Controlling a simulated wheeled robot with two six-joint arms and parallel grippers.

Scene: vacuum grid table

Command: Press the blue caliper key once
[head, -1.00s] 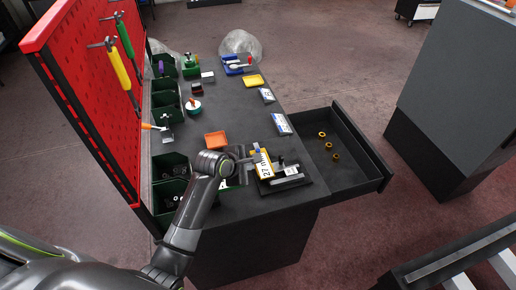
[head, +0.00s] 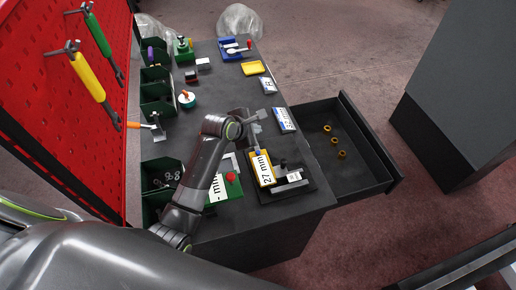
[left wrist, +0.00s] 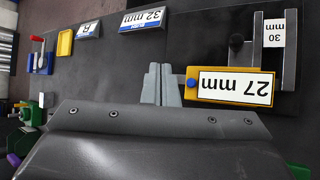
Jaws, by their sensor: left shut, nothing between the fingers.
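The yellow caliper display (head: 263,168) reads 27 mm and lies at the near end of the bench by a dark stand. In the left wrist view the yellow display (left wrist: 235,101) has a round blue key (left wrist: 191,83) at its left end. My left gripper (head: 255,146) is shut and empty, just behind the display in the head view. In the left wrist view its fingertips (left wrist: 161,70) are just left of the blue key; I cannot tell whether they touch. The key is not clear in the head view. My right gripper is not in view.
A grey block marked 30 mm (left wrist: 274,45) sits beside the display. A green box with a red button (head: 232,177) stands left of it. Blue-edged label plates (head: 284,120) lie farther back. An open drawer (head: 350,165) is on the right. A red tool board (head: 70,110) rises on the left.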

